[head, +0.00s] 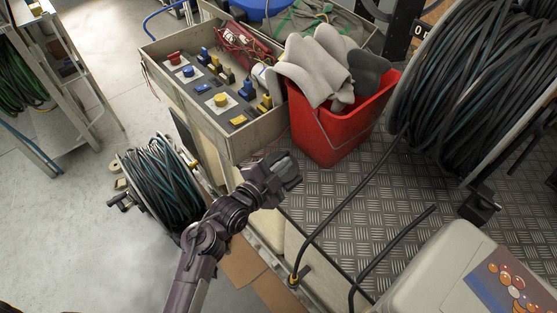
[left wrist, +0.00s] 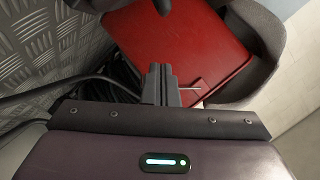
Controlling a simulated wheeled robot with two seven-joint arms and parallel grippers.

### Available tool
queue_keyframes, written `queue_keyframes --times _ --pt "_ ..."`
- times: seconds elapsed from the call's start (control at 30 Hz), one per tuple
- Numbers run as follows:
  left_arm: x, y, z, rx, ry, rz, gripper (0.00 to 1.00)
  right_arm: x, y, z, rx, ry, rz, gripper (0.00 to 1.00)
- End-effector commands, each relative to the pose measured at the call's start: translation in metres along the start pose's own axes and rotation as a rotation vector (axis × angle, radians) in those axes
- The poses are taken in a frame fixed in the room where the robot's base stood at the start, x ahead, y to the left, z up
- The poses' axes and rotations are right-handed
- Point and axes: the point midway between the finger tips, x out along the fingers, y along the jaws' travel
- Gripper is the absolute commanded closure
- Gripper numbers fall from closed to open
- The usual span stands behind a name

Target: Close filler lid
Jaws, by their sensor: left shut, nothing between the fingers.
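I cannot make out a filler lid in either view. My left gripper (head: 288,171) is in the middle of the head view, just in front of the red bucket (head: 330,135) and over the near edge of the metal tread plate (head: 345,205). In the left wrist view the two dark fingers (left wrist: 161,84) are together with nothing between them. The red bucket (left wrist: 185,40) fills the upper middle of that view, beyond the fingertips. My right gripper is not in view.
Grey gloves (head: 318,70) hang over the bucket. A tray (head: 235,147) of connectors stands left of it. A big hose reel (head: 475,80) is at right, a smaller one (head: 165,185) at left. A pale case (head: 425,265) fills the lower right. Black hoses (head: 345,195) cross the plate.

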Motion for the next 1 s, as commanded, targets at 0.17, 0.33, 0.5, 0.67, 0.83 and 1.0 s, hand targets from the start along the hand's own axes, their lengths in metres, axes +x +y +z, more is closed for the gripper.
queue_keyframes --times 0.17,0.33,0.5,0.67,0.83,1.0 --pt "0.021 -0.001 0.016 -0.001 -0.004 0.000 1.00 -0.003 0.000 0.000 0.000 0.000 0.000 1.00" --pt "0.025 0.000 0.034 0.000 -0.002 0.000 1.00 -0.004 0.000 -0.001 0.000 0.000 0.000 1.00" --pt "0.026 0.000 0.040 0.000 -0.001 0.000 1.00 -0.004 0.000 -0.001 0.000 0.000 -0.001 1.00" --pt "0.026 0.001 0.040 0.000 -0.002 0.000 1.00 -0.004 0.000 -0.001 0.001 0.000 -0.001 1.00" --pt "0.026 0.000 0.041 -0.011 -0.002 0.004 1.00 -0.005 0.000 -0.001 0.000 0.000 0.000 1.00" --pt "0.028 -0.003 0.049 -0.107 -0.002 0.033 1.00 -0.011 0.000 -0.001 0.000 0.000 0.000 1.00"
